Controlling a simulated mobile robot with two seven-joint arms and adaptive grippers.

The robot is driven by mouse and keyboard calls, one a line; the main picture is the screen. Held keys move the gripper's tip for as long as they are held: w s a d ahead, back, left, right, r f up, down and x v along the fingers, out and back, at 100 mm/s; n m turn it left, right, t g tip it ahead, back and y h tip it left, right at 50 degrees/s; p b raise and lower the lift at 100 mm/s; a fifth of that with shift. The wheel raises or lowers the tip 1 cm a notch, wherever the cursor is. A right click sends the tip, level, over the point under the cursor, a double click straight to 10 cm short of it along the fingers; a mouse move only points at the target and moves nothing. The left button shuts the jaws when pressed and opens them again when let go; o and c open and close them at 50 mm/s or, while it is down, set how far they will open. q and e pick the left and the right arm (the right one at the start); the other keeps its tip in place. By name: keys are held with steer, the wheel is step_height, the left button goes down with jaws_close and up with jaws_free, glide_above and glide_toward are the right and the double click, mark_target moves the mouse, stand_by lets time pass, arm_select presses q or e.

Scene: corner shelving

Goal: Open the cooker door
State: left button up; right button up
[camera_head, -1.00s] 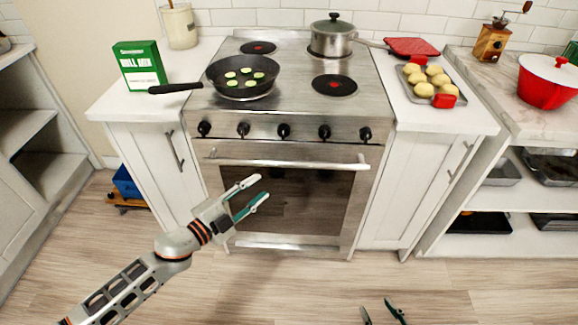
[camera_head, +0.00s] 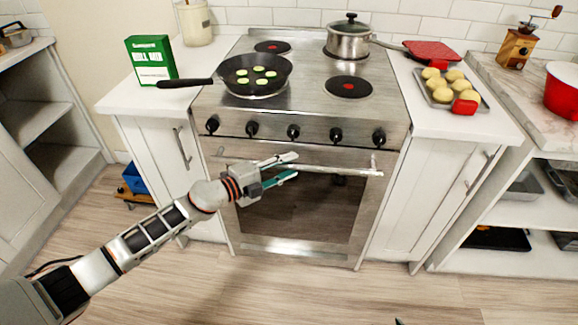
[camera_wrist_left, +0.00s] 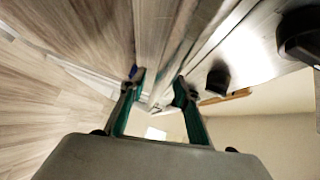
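The cooker (camera_head: 300,112) is a steel range with black knobs. Its oven door (camera_head: 300,215) has a dark glass pane and looks shut. A steel bar handle (camera_head: 345,170) runs across the door's top. My left gripper (camera_head: 296,166) is at the middle of the handle, fingers pointing right, hiding part of the bar. In the left wrist view its two green-lined fingers (camera_wrist_left: 157,85) are apart. I cannot tell whether the bar lies between them or whether they touch it. Only a dark tip of my right gripper (camera_head: 399,321) shows at the bottom edge.
A frying pan (camera_head: 256,75) with green slices and a lidded pot (camera_head: 348,37) stand on the hob. A green box (camera_head: 151,60) is on the left counter, and a tray (camera_head: 482,105) of potatoes on the right one. The floor (camera_head: 300,290) before the door is clear.

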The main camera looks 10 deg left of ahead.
arm_select(q)
steer(key=shift+w+d, duration=0.2)
steer(key=shift+d, duration=0.05)
